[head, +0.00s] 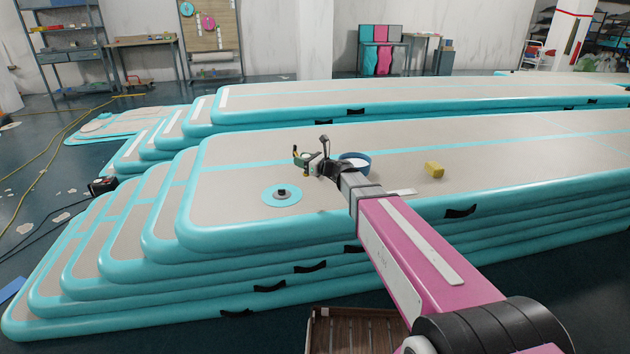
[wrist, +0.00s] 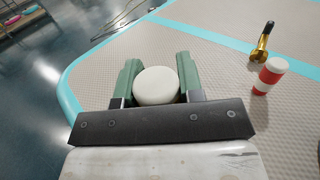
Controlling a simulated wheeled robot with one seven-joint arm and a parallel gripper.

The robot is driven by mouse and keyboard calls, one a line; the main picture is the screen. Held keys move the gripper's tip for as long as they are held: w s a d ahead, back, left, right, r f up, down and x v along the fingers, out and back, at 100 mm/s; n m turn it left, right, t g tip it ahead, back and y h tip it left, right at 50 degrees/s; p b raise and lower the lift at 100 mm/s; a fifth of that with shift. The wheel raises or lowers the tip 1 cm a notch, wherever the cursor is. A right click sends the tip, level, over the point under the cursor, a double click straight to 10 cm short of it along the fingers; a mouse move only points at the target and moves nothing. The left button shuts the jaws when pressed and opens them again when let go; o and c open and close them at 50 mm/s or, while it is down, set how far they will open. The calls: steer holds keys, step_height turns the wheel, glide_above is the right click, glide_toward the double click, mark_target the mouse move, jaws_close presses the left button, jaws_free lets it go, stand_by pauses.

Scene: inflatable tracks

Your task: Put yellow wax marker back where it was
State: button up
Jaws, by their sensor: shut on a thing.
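My gripper (wrist: 157,82) has its two green fingers shut on a pale, off-white round-topped thing (wrist: 156,87). Its sides are hidden by the fingers and the wrist plate, so I cannot tell whether it is the yellow wax marker. In the head view my gripper (head: 303,160) is over the near end of the top beige inflatable track (head: 240,165). A yellow block (head: 433,170) lies on that track, to the right of my arm. I cannot make out a clearly yellow marker in either view.
A turquoise disc (head: 270,199) with a dark knob and a blue-rimmed round container (head: 354,157) are on the track. A red-and-white cylinder (wrist: 270,76) stands beside a brass-and-black piece (wrist: 262,43). The track's turquoise edge (wrist: 95,65) is left of my gripper.

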steer(key=shift+w+d+f, duration=1)
steer(key=shift+w+f, duration=0.5)
steer(key=shift+f, duration=0.25)
steer(key=shift+w+d+f, duration=1.05)
steer(key=shift+w+f, duration=0.45)
steer(key=shift+f, duration=0.25)
steer(key=shift+w+d+f, duration=1)
steer(key=shift+w+f, duration=0.5)
steer(key=shift+f, duration=0.25)
steer(key=shift+f, duration=0.1)
steer(key=o, duration=0.9)
steer(key=v, duration=1.2)
